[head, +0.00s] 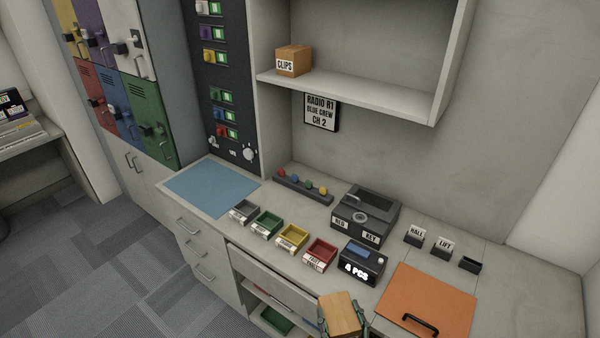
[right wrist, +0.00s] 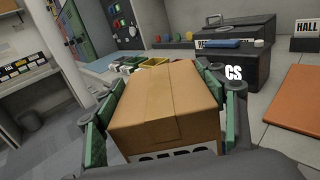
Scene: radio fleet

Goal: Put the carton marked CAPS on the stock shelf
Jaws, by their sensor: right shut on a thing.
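A brown cardboard carton (head: 341,313) is at the bottom edge of the head view, in front of the counter's edge. It fills the middle of the right wrist view (right wrist: 165,100), where a label on its near side is partly cut off, and its lettering looks like CAPS. My right gripper (right wrist: 165,115) is shut on this carton, with green-padded fingers on both sides. In the head view the gripper (head: 343,325) is partly cut off. The wall shelf (head: 370,94) holds a carton marked CLIPS (head: 293,60) at its left end; the board to its right is bare. My left gripper is not in view.
The counter carries small coloured bins (head: 292,238), a black box (head: 366,213), a display reading 4 PCS (head: 361,263), HALL and LIFT holders (head: 415,236), and an orange panel (head: 428,303). A sign (head: 321,112) hangs below the shelf. A blue mat (head: 212,187) is clear.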

